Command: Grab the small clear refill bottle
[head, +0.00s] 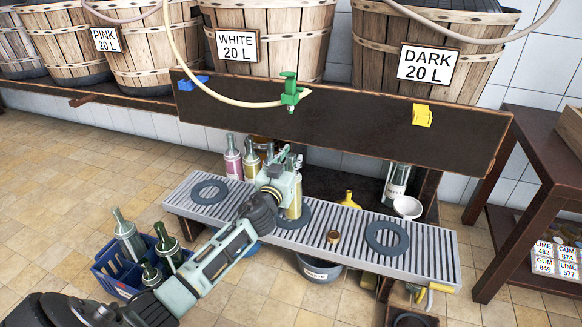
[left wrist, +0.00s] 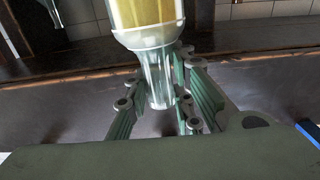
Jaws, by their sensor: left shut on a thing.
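My left gripper (head: 288,162) is over the middle of the slatted metal bench. It is shut on a clear bottle (head: 294,203) with yellowish contents. In the left wrist view the bottle (left wrist: 150,22) has its clear neck (left wrist: 160,80) between the fingers (left wrist: 160,108). In the head view the bottle is partly hidden by the gripper, and I cannot tell whether its base touches the bench. Another clear bottle (head: 396,181) with a pale label stands behind the bench to the right. My right gripper is not in view.
The slatted bench (head: 345,238) carries dark rings (head: 387,239) and a small brown cup (head: 333,237). A green tap (head: 290,92) hangs on the dark board above the gripper. Several bottles (head: 232,158) stand behind the bench. A blue crate (head: 112,272) of bottles is at lower left.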

